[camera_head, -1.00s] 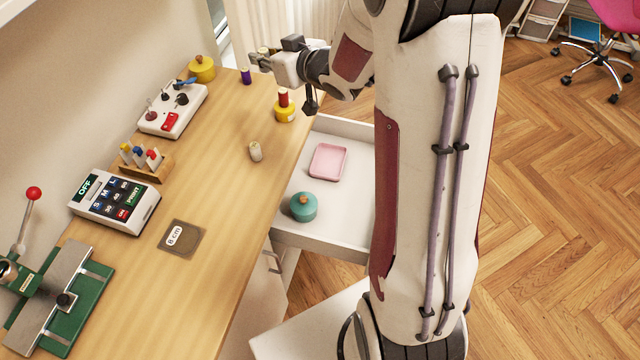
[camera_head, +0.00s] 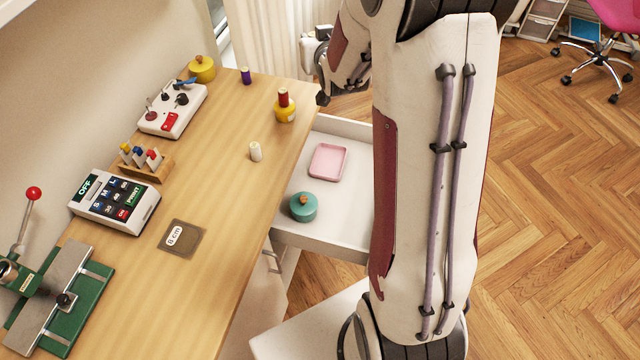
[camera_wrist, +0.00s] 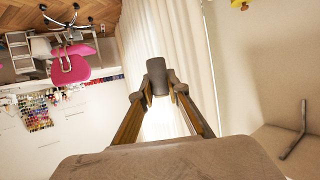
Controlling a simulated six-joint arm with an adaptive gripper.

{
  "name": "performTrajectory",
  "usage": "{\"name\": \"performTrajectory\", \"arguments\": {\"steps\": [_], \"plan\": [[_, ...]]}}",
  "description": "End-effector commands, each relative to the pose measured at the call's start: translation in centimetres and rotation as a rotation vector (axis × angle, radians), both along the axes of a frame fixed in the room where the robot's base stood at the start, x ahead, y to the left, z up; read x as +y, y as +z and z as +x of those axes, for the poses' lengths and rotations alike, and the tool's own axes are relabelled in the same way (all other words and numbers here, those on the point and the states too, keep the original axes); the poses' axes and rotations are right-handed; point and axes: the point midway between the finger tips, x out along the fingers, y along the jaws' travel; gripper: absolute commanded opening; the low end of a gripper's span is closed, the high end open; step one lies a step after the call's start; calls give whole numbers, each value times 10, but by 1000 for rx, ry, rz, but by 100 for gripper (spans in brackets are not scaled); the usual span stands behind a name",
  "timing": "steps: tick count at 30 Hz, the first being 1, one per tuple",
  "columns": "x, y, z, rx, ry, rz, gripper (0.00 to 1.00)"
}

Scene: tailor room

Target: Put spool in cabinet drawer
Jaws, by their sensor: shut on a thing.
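A small grey-brown spool (camera_wrist: 157,77), dark in shade, is between the fingertips of my gripper (camera_wrist: 158,92) in the wrist view. My gripper is shut on it. In the head view my gripper is beyond the far right end of the table, and my arm partly hides it; the held spool is not clear there. The open white cabinet drawer (camera_head: 335,226) is beside the table's right edge. It holds a pink tray (camera_head: 328,161) and a teal round pot with a knob (camera_head: 303,207).
The drawer floor has bare room around the tray and pot. A curtain (camera_head: 275,35) hangs behind.

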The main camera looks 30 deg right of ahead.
Motion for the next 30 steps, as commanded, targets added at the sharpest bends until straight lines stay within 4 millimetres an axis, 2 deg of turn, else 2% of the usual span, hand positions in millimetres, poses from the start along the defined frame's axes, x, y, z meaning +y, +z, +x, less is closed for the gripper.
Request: {"name": "performTrajectory", "arguments": {"steps": [17,30], "plan": [[-58,-13,-27,2,-275,-1,5],[-99,-33,-66,4,-528,-6,5]]}}
